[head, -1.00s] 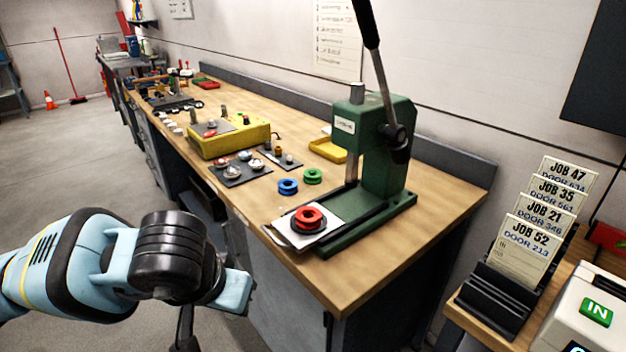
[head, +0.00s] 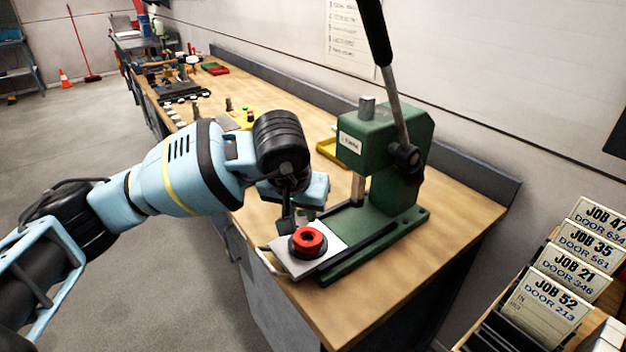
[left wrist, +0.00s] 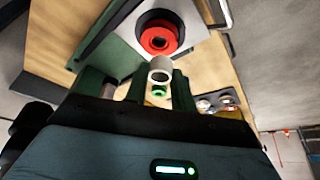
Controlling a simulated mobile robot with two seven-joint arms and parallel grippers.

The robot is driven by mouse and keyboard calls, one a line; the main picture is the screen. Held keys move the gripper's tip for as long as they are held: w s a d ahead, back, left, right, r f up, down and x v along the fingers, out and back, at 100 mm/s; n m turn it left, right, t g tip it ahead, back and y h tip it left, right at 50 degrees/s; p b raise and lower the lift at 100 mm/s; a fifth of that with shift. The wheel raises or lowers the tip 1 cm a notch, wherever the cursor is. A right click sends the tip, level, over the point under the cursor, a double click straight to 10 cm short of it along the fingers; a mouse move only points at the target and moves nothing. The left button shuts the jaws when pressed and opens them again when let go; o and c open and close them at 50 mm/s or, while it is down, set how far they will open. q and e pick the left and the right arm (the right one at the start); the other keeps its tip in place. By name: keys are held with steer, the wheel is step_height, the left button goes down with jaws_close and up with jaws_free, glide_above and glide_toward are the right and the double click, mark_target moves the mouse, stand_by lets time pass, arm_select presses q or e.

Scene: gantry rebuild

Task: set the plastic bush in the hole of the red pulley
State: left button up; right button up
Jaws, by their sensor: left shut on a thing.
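The red pulley (head: 308,241) sits on a dark round base on a pale plate at the foot of the green press. Its open hole shows in the left wrist view (left wrist: 158,39). My left gripper (head: 294,221) points down just behind and above the pulley. It is shut on the plastic bush (left wrist: 160,63), a short white ring between the fingers in the left wrist view. The bush is apart from the pulley, outside its hole. In the head view the bush is small and partly covered by the fingers. My right gripper is not in view.
The green press (head: 390,165) with its long lever stands just right of the pulley. A yellow tray (head: 331,150) lies behind my wrist. The bench's front right top is clear. A job card rack (head: 545,290) stands at right.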

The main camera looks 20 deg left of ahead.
mark_target(309, 235)
arm_select(q)
steer(key=shift+w+d+r, duration=0.15)
steer(key=shift+w+r, duration=0.05)
steer(key=shift+w, duration=0.2)
steer(key=shift+w+d+r, duration=0.1)
steer(key=shift+w+r, duration=0.05)
steer(key=shift+w, duration=0.25)
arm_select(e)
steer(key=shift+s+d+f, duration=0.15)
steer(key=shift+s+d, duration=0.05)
arm_select(q)
steer(key=shift+f, duration=0.3)
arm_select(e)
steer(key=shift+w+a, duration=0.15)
arm_select(q)
steer(key=shift+w+f, duration=0.1)
steer(key=shift+f, duration=0.35)
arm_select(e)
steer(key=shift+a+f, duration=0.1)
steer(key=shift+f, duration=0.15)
arm_select(q)
steer(key=shift+f+b, duration=0.55)
steer(key=shift+f, duration=0.3)
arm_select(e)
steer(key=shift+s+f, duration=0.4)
